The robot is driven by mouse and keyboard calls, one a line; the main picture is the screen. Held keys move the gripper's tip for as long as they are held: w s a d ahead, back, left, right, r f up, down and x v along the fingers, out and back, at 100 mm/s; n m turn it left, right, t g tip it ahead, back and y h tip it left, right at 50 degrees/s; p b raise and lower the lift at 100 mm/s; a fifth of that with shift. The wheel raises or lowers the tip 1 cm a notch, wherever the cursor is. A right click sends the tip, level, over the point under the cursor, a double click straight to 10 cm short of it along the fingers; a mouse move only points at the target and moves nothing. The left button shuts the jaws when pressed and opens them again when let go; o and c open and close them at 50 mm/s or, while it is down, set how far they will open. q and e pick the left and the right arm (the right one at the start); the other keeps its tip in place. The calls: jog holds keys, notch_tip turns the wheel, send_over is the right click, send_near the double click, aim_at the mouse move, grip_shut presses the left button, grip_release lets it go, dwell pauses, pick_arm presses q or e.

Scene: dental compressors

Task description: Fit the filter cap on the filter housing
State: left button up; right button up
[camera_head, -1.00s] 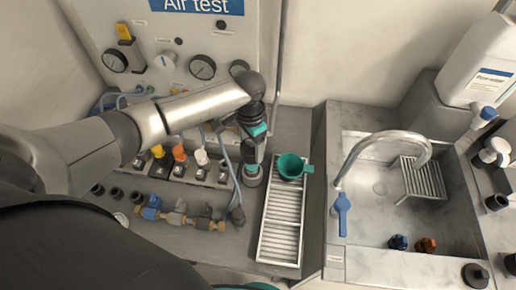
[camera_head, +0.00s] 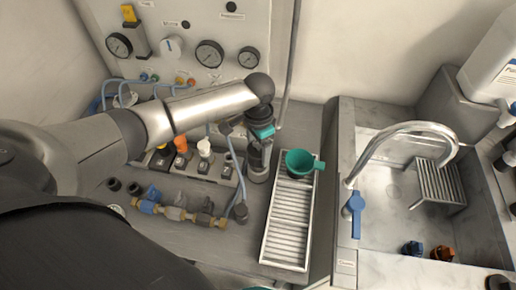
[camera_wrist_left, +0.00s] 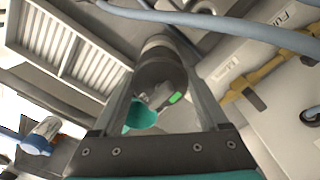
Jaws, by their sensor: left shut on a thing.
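My left gripper (camera_head: 260,148) points down over the bench, left of the drain rack, and is shut on a dark grey cylinder that I take for the filter cap (camera_wrist_left: 160,80). In the left wrist view, the cap sits between the two fingers and carries a small green mark. In the head view, a short grey round base, seemingly the filter housing (camera_head: 258,177), stands on the bench directly under the gripper. The cap appears at or very near its top; whether it is seated cannot be told. My right gripper is not in view.
A slatted rack (camera_head: 284,240) with a teal cup (camera_head: 300,163) lies just right of the gripper. A row of switches (camera_head: 205,165) and a brass valve line (camera_head: 180,213) are close on the left. A sink tap (camera_head: 405,128) stands farther right.

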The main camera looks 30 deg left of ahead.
pick_arm(q)
jog(key=shift+f, duration=0.1)
dwell(0.4)
jog(key=shift+f+b, duration=0.85)
jog(key=shift+f, duration=0.9)
jog(key=o, duration=1.3)
jog(key=shift+r, duration=0.15)
notch_tip(320, 180, up, 15)
jog(key=shift+r+p, duration=0.1)
jog(key=shift+p, duration=1.15)
